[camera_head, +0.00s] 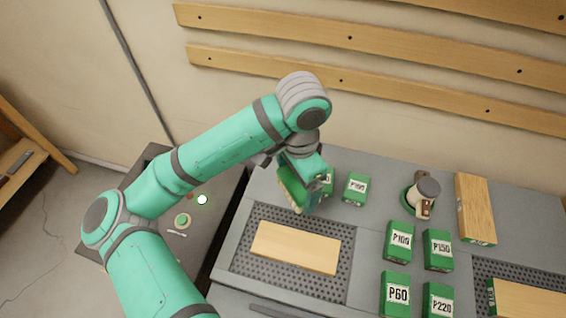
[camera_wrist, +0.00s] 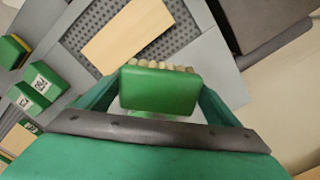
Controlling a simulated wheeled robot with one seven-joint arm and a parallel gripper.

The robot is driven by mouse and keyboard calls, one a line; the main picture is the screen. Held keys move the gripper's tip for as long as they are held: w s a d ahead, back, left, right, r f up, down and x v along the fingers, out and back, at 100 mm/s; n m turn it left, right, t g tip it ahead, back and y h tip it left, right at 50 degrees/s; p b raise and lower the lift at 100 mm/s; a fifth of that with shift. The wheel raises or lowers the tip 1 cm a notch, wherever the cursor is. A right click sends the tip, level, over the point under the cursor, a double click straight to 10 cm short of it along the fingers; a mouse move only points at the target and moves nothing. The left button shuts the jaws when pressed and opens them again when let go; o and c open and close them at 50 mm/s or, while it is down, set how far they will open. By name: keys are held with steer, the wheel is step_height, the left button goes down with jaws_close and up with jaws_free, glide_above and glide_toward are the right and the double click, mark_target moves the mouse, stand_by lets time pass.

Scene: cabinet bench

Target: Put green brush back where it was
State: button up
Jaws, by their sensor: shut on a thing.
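The green brush (camera_head: 291,192) has a green back and pale bristles. My gripper (camera_head: 303,180) is shut on it and holds it at the back edge of the perforated panel with the wooden board. In the wrist view the brush (camera_wrist: 160,89) sits between the two fingers of my gripper (camera_wrist: 158,100), its bristles pointing away from the palm toward the wooden board. In the head view my wrist hides part of the brush. I cannot tell whether it touches the bench.
A wooden board (camera_head: 296,247) lies on a perforated panel (camera_head: 243,258). Several green labelled blocks, such as P100 (camera_head: 399,241) and P60 (camera_head: 395,294), stand to the right.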

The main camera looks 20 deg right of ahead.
steer(key=w+f, duration=0.2)
steer(key=w, duration=0.2)
steer(key=w+d+f, duration=0.1)
steer(key=w+f, duration=0.2)
steer(key=w, duration=0.1)
steer(key=w+f, duration=0.3)
steer(key=w, duration=0.1)
steer(key=shift+d+f, duration=0.2)
steer(key=shift+d, duration=0.1)
steer(key=shift+w+f, duration=0.35)
steer(key=shift+f, duration=0.1)
steer(key=shift+w+d+f, duration=0.1)
steer(key=shift+w+f, duration=0.1)
steer(key=shift+f, duration=1.5)
steer(key=shift+f, duration=0.15)
steer(key=o, duration=0.9)
step_height(320, 180, up, 12)
